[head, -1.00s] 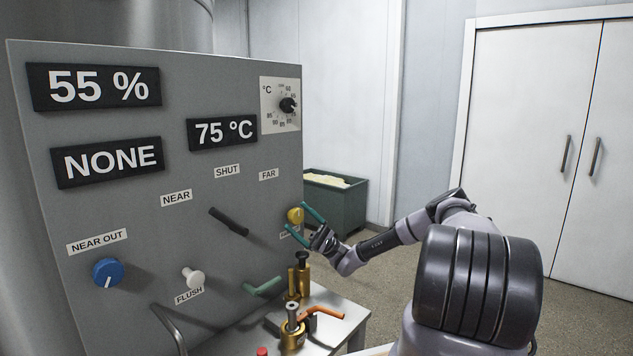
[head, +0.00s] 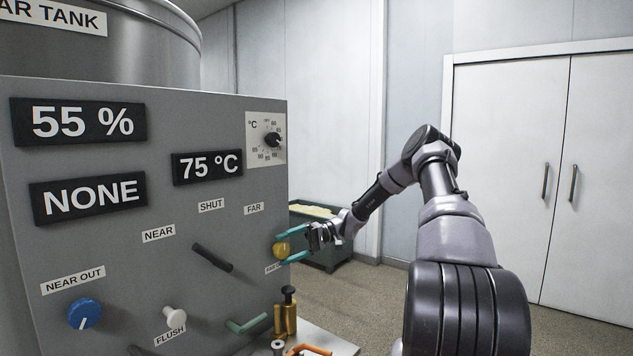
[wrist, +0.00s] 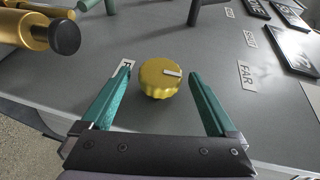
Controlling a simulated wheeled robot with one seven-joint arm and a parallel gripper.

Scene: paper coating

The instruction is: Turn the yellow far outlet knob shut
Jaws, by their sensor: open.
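The yellow far outlet knob (head: 281,249) sits at the right edge of the grey panel, below the FAR label. In the wrist view the knob (wrist: 160,78) is round and ribbed, with a pale pointer mark toward its right side. My gripper (head: 290,249) is at the knob, with its teal fingers above and below it in the head view. In the wrist view my open gripper (wrist: 160,82) has one finger on each side of the knob, with a gap on both sides. The knob's small label is partly covered by a finger.
The panel also carries a black lever (head: 212,257), a blue near outlet knob (head: 84,314), a white flush knob (head: 174,315) and a green handle (head: 247,324). Brass fittings (head: 288,312) stand below the yellow knob. A dark bin (head: 330,254) is behind my gripper.

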